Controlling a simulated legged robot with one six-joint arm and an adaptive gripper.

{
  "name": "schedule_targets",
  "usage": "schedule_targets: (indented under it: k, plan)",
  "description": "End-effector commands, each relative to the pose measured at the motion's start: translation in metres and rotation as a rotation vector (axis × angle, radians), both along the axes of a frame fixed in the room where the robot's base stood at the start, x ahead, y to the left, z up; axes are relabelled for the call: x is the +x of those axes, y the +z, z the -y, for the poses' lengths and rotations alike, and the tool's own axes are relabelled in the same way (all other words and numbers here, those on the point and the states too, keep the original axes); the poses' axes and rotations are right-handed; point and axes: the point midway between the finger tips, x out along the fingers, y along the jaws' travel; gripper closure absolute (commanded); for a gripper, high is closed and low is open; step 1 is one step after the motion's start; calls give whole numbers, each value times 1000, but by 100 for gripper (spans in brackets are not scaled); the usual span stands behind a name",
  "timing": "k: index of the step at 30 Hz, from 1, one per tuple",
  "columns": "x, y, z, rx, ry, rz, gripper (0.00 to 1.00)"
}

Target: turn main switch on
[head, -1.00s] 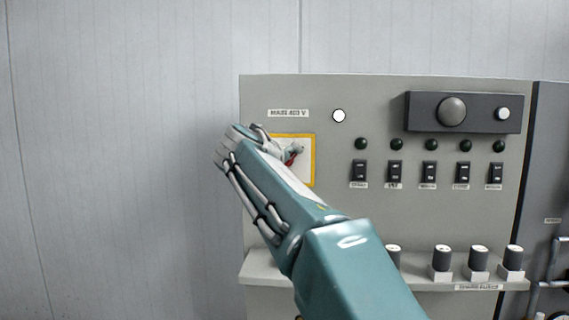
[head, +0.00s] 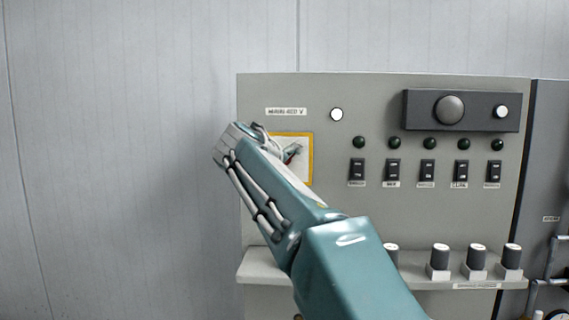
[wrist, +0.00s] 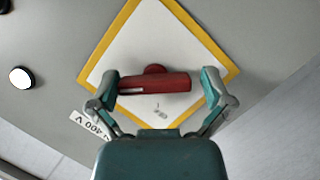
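The main switch is a red handle (wrist: 155,84) on a white square plate with a yellow border (wrist: 222,58). In the wrist view the handle lies roughly crosswise between the two fingers of my gripper (wrist: 158,88). The left finger is at or very close to the handle's left end, and a small gap shows at the right end. My gripper is open around the handle. In the head view my arm covers much of the yellow-bordered plate (head: 308,172). Only a small red part of the handle shows there, beside a finger, so contact cannot be told.
The grey panel (head: 340,220) carries a white round lamp (head: 336,114), several black rocker switches (head: 393,169) and dark green lamps. A ledge (head: 262,266) with black knobs (head: 440,257) juts out below. The wall left of the panel is bare.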

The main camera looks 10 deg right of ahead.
Motion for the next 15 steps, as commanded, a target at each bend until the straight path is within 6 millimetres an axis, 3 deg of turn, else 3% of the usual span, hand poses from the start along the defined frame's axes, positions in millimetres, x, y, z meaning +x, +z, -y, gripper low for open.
schedule_targets:
  k: [7, 15]
  plan:
    - [-10, 7, -7, -2, 3, 6, 0]
    - [-54, 20, -38, -1, 5, 4, 0]
